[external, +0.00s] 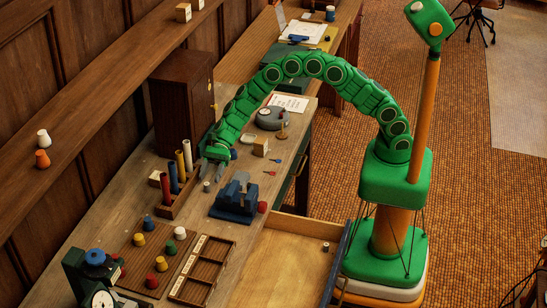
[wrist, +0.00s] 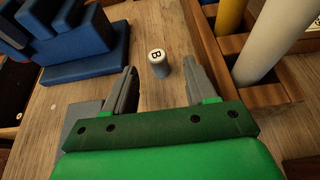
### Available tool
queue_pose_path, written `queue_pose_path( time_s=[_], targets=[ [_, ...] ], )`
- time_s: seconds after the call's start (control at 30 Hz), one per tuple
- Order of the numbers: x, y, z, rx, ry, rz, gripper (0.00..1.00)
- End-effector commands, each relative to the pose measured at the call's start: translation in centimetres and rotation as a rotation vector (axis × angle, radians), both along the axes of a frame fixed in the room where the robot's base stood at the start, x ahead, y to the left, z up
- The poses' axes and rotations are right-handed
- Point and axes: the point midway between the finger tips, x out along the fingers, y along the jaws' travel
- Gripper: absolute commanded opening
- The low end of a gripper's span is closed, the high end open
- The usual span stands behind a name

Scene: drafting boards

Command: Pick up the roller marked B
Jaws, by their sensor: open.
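The roller marked B (wrist: 158,66) is a short grey cylinder with a white top bearing a black B. It stands upright on the wooden bench in the wrist view, ahead of and between my open fingers. My gripper (wrist: 159,76) is open and empty, with a grey finger on each side and gaps to the roller. In the external view, my gripper (external: 212,174) points down over the bench, and the small grey roller (external: 206,186) shows just by its fingertips. Whether the fingertips are level with the roller is hard to tell.
A rack (external: 172,207) with several coloured tubes stands close on one side, a blue stepped block (external: 236,197) on the other. A wooden cabinet (external: 182,105) stands behind. An open drawer (external: 285,262) juts from the bench front. Trays and coloured pegs lie nearer the camera.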

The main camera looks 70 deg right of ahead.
Motion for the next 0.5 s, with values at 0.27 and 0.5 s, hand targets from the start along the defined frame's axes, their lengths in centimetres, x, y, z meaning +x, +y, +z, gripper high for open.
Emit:
queue_pose_path(
  time_s=[0.27, 0.5],
  targets=[
    [-0.1, 1.9, -0.6, 0.0, -0.001, 0.002, 0.56],
    [-0.2, 4.6, -1.2, 0.0, -0.003, 0.003, 0.56]
  ],
)
